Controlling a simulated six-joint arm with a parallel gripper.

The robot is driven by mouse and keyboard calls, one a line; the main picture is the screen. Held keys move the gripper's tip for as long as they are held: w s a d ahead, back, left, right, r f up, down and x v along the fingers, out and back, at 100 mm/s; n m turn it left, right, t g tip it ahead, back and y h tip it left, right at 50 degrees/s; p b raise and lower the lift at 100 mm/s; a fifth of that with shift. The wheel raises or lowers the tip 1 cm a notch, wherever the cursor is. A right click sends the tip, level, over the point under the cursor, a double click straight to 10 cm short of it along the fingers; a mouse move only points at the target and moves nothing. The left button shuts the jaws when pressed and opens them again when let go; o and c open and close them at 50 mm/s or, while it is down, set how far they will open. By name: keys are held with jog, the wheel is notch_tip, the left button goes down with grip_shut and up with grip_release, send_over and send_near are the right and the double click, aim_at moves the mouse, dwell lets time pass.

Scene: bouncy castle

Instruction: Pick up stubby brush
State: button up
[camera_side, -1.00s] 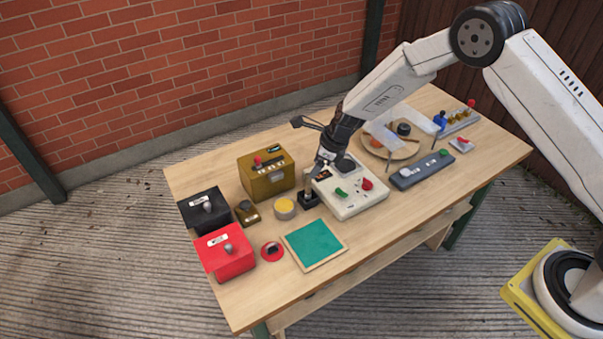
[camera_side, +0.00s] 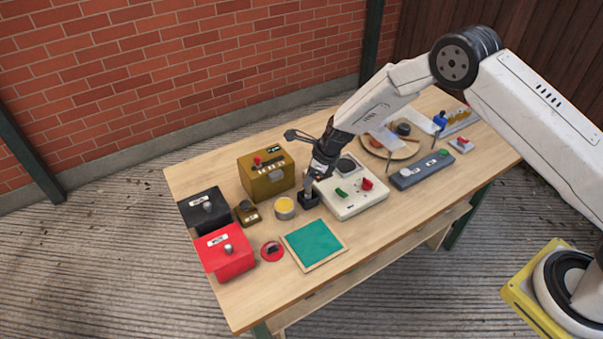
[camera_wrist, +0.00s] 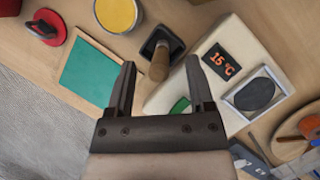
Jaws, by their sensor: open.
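The stubby brush (camera_wrist: 160,62) shows in the wrist view as a short wooden handle standing up from a dark square holder (camera_wrist: 163,42). In the side view the holder (camera_side: 309,200) is beside the cream control box, and the brush is mostly hidden by my gripper. My gripper (camera_wrist: 160,66) is open, with its two fingers apart. In the wrist view the brush handle appears between the fingertips, with a gap on each side. In the side view my gripper (camera_side: 309,187) is just above the holder. Whether the fingers reach beside the handle is hard to tell.
The cream box (camera_side: 350,207) stands close on the right, its 15 °C display (camera_wrist: 220,62) near one finger. A yellow-topped round tin (camera_side: 285,207) and an olive box (camera_side: 267,180) are on the left. A green pad (camera_side: 313,244) lies in front.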

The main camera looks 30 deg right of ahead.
aim_at(305, 201)
jog(key=shift+x, duration=1.6)
grip_shut()
